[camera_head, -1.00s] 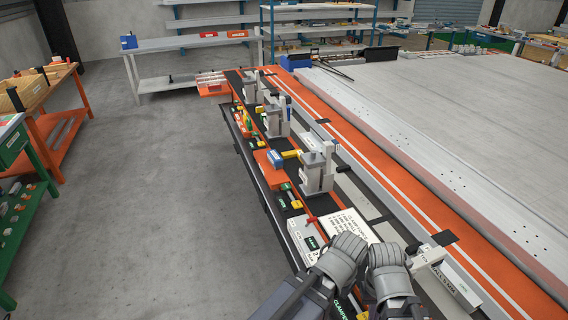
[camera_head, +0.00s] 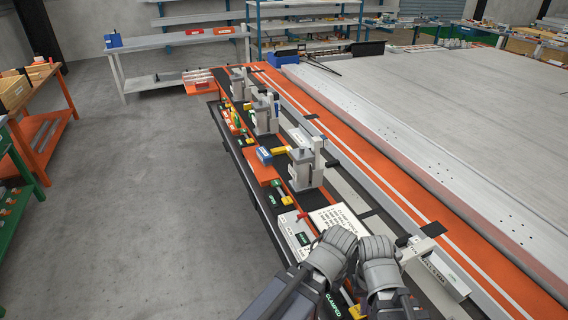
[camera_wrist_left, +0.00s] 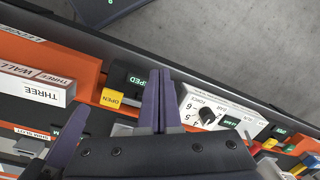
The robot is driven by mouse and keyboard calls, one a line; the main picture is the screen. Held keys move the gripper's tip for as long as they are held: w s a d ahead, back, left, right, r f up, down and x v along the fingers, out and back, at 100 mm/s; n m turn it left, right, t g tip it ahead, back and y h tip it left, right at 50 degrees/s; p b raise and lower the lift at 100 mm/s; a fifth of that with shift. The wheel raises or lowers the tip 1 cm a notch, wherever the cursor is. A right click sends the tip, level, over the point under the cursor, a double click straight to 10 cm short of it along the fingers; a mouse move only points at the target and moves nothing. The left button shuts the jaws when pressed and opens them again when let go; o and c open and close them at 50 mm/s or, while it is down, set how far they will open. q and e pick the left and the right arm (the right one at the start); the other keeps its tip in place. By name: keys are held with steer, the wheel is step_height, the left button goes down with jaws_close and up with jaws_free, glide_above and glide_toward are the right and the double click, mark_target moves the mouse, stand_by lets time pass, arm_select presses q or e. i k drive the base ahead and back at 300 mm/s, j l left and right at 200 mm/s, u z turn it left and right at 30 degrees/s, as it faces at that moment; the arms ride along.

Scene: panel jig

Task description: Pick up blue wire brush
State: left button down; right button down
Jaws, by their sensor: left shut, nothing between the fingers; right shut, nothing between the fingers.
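A blue block-shaped item with a yellow end (camera_head: 265,155) lies on the orange part of the jig rail, beside a grey clamp; I cannot tell whether it is the blue wire brush. My left gripper (camera_wrist_left: 157,100) is shut and empty in the left wrist view, its dark fingers together above the rail near a yellow OPEN tag. In the head view my left gripper (camera_head: 333,252) and right gripper (camera_head: 378,250) are side by side at the near end of the rail, well short of the blue item. The right one is shut and empty; fingertips are largely hidden.
Grey upright clamps (camera_head: 305,168) stand along the rail. A white labelled panel (camera_head: 338,221) lies just beyond my grippers. A force-dial box (camera_wrist_left: 212,113) shows in the left wrist view. A wide grey panel (camera_head: 460,110) fills the right. The floor at left is clear.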

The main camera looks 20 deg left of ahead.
mark_target(263, 154)
steer(key=j, duration=0.35)
steer(key=k+j+z, duration=0.1)
steer(key=j, duration=0.3)
steer(key=k+j, duration=0.1)
steer(key=j, duration=0.25)
steer(key=i+j+z, duration=0.15)
steer(key=j, duration=0.35)
steer(key=i+j+z, duration=0.15)
steer(key=j, duration=0.3)
steer(key=i+j+z, duration=0.15)
steer(key=j, duration=0.35)
steer(key=i+j+z, duration=0.15)
steer(key=i+j, duration=0.15)
steer(key=i+j+z, duration=0.1)
steer(key=i+j, duration=0.2)
steer(key=j, duration=0.2)
steer(key=i+j+z, duration=0.15)
steer(key=i+j, duration=0.15)
steer(key=j, duration=0.15)
